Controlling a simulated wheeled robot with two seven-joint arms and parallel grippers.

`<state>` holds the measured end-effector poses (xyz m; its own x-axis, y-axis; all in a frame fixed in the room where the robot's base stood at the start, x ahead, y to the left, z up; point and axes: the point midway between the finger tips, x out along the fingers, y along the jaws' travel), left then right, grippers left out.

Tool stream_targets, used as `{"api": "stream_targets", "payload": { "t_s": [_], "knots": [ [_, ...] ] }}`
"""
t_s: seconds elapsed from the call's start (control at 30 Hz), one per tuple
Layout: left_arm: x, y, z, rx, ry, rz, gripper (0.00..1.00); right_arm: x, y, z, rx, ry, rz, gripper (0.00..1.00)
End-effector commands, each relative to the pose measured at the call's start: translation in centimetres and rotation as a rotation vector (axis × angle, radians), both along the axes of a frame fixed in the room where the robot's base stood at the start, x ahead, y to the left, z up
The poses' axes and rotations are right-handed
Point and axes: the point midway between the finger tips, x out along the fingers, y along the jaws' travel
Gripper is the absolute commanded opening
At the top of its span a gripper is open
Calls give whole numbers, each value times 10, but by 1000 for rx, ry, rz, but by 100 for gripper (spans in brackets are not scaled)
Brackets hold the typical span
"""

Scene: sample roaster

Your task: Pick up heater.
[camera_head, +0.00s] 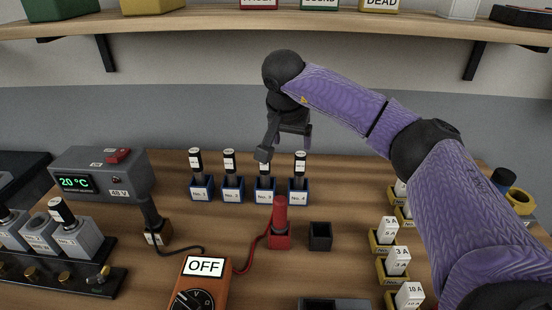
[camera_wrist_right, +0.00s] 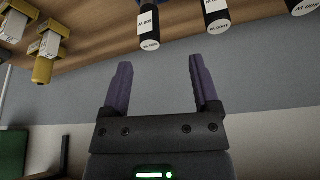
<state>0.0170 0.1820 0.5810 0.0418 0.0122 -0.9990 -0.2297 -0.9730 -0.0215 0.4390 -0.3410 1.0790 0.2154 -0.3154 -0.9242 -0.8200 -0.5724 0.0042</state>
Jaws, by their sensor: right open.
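Several black cylinders with white labels, which look like the heaters, stand upright in a row of blue holders numbered on the front. From left they are the first (camera_head: 195,160), second (camera_head: 229,160), third (camera_head: 265,170) and fourth (camera_head: 300,163). My right gripper (camera_head: 286,147) is open and empty, near the tops of the third and fourth. One finger partly covers the third's top. In the right wrist view the open fingers (camera_wrist_right: 160,65) have nothing between them, and a labelled cylinder (camera_wrist_right: 149,28) shows beyond them. My left gripper is not in view.
A similar cylinder (camera_head: 62,212) sits in a grey block at left. A red probe (camera_head: 280,213), black probe (camera_head: 151,218) and orange meter (camera_head: 200,285) with cables occupy the front. A grey 20 °C unit (camera_head: 100,172) stands left, yellow fuse holders (camera_head: 384,240) right. A shelf (camera_head: 200,22) overhangs behind.

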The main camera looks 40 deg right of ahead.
Motion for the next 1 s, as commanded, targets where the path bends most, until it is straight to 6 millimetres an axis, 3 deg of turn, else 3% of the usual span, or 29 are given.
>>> {"api": "stream_targets", "payload": {
  "t_s": [0.1,0.43,0.53,0.73,0.77,1.0],
  "knots": [
    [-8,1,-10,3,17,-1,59,4,-8,-26,-1,5,-2,78],
    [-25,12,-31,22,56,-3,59,12,-32,-80,0,5,-2,78],
    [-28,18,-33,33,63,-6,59,15,-36,-89,0,3,-1,78],
    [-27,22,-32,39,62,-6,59,15,-36,-88,0,1,0,78],
    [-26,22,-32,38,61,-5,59,15,-36,-88,0,1,0,76],
    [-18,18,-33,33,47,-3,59,15,-36,-88,0,1,0,25]
  ]
}}
